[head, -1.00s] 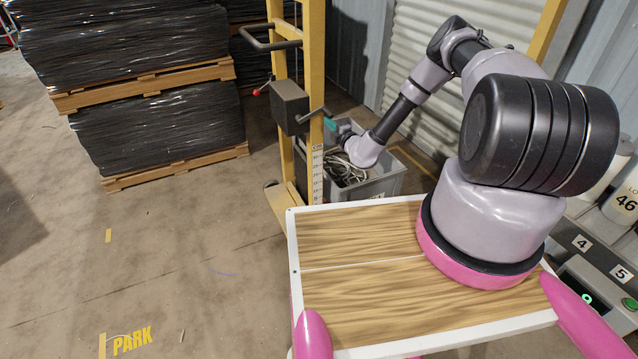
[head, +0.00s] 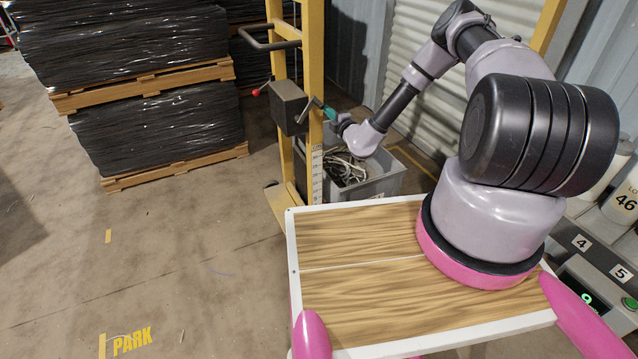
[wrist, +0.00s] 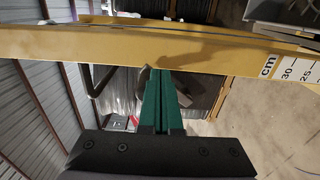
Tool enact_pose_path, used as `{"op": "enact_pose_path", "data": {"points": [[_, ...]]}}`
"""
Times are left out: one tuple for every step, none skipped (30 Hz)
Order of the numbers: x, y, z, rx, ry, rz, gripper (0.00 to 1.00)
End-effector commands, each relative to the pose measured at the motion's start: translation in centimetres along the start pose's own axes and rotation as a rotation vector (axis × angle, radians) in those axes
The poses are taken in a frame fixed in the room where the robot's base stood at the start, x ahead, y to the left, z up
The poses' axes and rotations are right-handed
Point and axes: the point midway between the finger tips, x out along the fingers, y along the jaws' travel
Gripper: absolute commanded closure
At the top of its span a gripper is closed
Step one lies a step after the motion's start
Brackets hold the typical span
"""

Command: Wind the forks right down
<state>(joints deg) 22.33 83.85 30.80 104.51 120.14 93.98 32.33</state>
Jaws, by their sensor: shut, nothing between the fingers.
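The yellow stacker mast (head: 315,60) stands ahead, with a dark winch box (head: 289,104) on it. A crank handle (head: 309,108) sticks out from the box and slants up to the right. My gripper (head: 327,111) has its green fingers shut, with nothing between them, at the outer end of the crank; I cannot tell whether they touch it. In the wrist view my shut fingers (wrist: 163,75) point at the yellow mast beam (wrist: 220,55), and a small grey part shows beside their tips. The forks cannot be made out.
A cm scale (head: 317,175) runs down the mast. A grey crate (head: 385,187) of cable scrap stands behind the mast. A lever with a red knob (head: 257,92) juts left of the box. Wrapped black stacks on pallets (head: 175,167) stand at left. The floor at front left is clear.

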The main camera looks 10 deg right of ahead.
Motion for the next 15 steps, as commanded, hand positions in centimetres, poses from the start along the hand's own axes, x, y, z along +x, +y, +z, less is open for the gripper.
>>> {"op": "enact_pose_path", "data": {"points": [[-0.5,0.0,0.0,0.000,-0.001,-0.002,1.00],[-0.8,-0.1,0.0,0.000,0.000,-0.002,1.00],[-1.3,-0.1,0.0,0.001,0.001,-0.002,1.00],[-1.6,0.0,0.0,0.002,0.000,-0.002,1.00],[-2.0,0.0,0.0,0.002,0.000,-0.002,1.00],[-2.5,0.0,0.0,0.001,-0.001,-0.003,1.00],[-2.9,0.0,0.1,0.002,-0.001,-0.002,1.00],[-3.2,0.0,0.0,0.002,0.000,-0.002,1.00],[-3.7,-0.1,0.0,0.001,0.000,-0.003,1.00],[-4.1,-0.1,0.0,0.001,-0.001,-0.002,1.00],[-4.5,-0.1,0.0,0.001,0.000,-0.002,1.00],[-4.9,-0.1,0.0,0.001,0.001,-0.003,1.00],[-5.3,0.0,0.1,0.001,-0.001,-0.002,1.00],[-5.7,-0.1,0.1,0.001,-0.001,-0.003,1.00],[-6.1,-0.1,0.0,0.001,0.000,-0.003,1.00]]}}
